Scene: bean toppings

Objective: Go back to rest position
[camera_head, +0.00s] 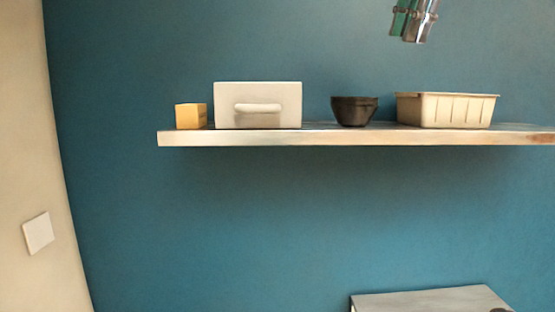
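A small metallic and green part (414,22) comes down from the top edge at the right, above the shelf and apart from it. It may be the end of my gripper, but too little of it shows to be sure. I cannot see two fingertips or whether anything is held. No other part of my arm is clearly in view.
A wall shelf (300,140) holds a yellow box (191,116), a white box with a handle (258,90), a dark bowl (354,110) and a cream ribbed tray (445,111). A grey surface (430,301) shows at the bottom right. The blue wall below the shelf is bare.

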